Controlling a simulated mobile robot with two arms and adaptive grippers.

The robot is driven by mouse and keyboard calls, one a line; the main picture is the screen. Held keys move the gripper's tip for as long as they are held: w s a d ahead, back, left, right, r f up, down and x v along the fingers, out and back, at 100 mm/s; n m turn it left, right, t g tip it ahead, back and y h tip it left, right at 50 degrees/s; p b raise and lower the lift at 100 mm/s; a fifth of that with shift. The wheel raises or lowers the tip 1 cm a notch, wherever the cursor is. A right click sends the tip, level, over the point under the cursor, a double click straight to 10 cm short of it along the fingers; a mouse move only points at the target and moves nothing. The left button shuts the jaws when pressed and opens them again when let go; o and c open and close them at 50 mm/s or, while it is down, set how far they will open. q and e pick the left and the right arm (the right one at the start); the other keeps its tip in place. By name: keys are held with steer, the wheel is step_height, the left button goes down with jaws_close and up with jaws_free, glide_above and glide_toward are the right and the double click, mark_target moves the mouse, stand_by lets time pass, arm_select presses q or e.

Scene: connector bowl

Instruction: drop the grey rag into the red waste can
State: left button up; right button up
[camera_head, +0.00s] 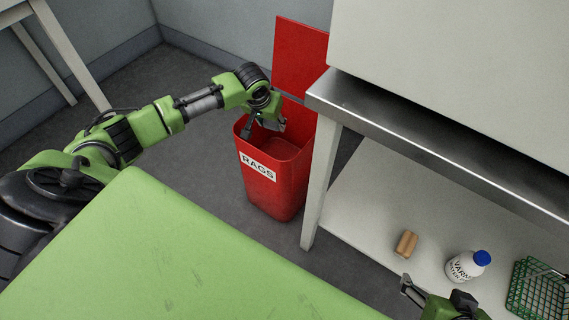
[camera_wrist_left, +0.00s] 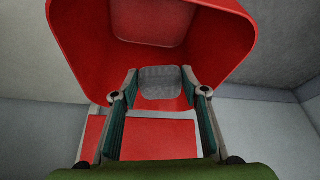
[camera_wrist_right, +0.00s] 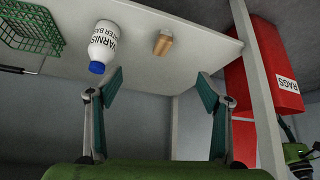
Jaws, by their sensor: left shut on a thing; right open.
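The red waste can (camera_head: 268,188), labelled RAGS, stands on the floor beside the metal-topped bench, its lid (camera_head: 300,58) raised. My left gripper (camera_head: 263,130) is over the can's open mouth, with its fingers pointing into it. In the left wrist view the gripper (camera_wrist_left: 160,80) is shut on a small grey piece, which looks like the grey rag (camera_wrist_left: 160,76), with the can's red wall (camera_wrist_left: 85,50) around it. In the head view the rag cannot be made out clearly. My right gripper (camera_head: 410,290) is open and empty near the lower shelf; it also shows in the right wrist view (camera_wrist_right: 158,80).
The lower shelf (camera_head: 365,190) holds a tan block (camera_head: 405,244), a white varnish bottle (camera_head: 466,267) with a blue cap and a green wire basket (camera_head: 538,290). A green surface (camera_head: 160,260) fills the front left. Open floor (camera_head: 205,155) lies left of the can.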

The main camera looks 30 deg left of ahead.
arm_select(q)
steer(key=shift+f+b, duration=0.3)
arm_select(e)
steer(key=shift+w+a+r+t, duration=0.25)
steer(key=shift+w+r+t, duration=0.1)
steer(key=shift+w, duration=0.35)
steer(key=shift+w+a+r+t, duration=0.25)
steer(key=shift+w+t, duration=0.1)
steer(key=shift+w, duration=0.35)
arm_select(q)
steer(key=o, duration=1.1)
steer(key=v, duration=1.2)
steer(key=shift+s, duration=0.1)
arm_select(e)
steer(key=shift+s, duration=0.1)
